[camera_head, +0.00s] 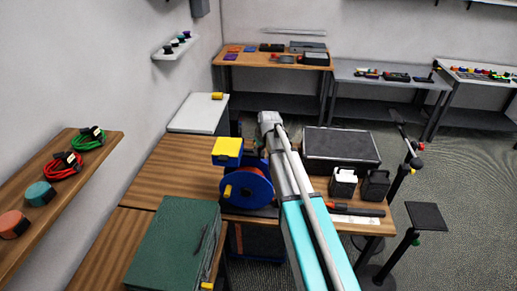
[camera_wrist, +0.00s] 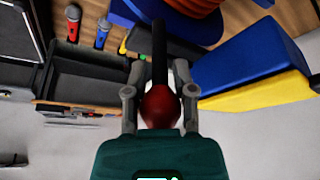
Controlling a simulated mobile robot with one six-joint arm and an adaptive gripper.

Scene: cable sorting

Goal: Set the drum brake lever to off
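The brake lever is a black bar with a red ball knob (camera_wrist: 160,106), in the middle of the wrist view. The bar runs up the picture toward the blue drum (camera_wrist: 133,12), which has orange-red cable wound on it. My gripper (camera_wrist: 159,78) has one finger on each side of the lever and knob. I cannot tell whether the fingers press on it. In the head view the blue drum (camera_head: 247,188) stands on the wooden table. My arm hides the lever and my gripper there.
A yellow-topped blue box (camera_head: 227,150) sits beside the drum; it is close on the right in the wrist view (camera_wrist: 255,60). A black tray (camera_wrist: 85,82) lies left of my gripper. A dark case (camera_head: 342,145) and a green box (camera_head: 175,240) share the table.

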